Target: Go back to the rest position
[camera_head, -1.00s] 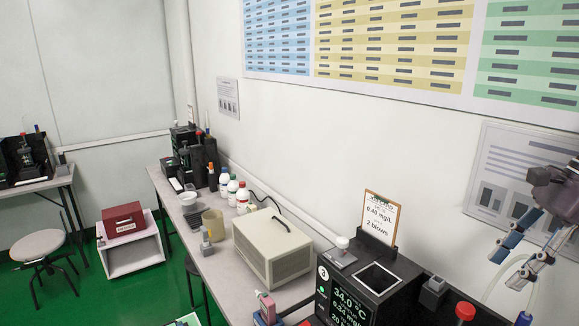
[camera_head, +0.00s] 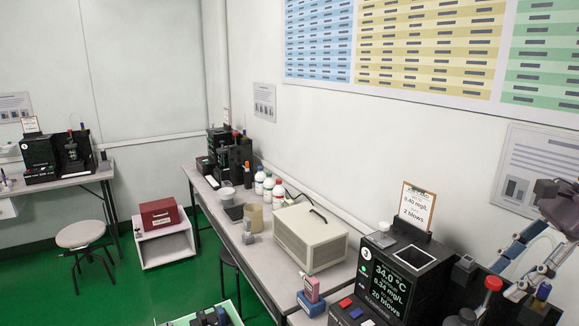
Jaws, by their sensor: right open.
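My right gripper (camera_head: 507,276) is at the right edge of the head view, with its arm coming in from the right. Its two grey and blue fingers are apart, and nothing shows between them. It is in front of the wall, to the right of the black tester station (camera_head: 402,277) with the lit display. A red-topped knob (camera_head: 493,284) shows close to its fingertips; I cannot tell whether they touch. My left gripper is not in view.
A stool (camera_head: 80,235) and a red case (camera_head: 159,215) stand at left. Green floor (camera_head: 170,285) is open between. A tray edge shows at the bottom.

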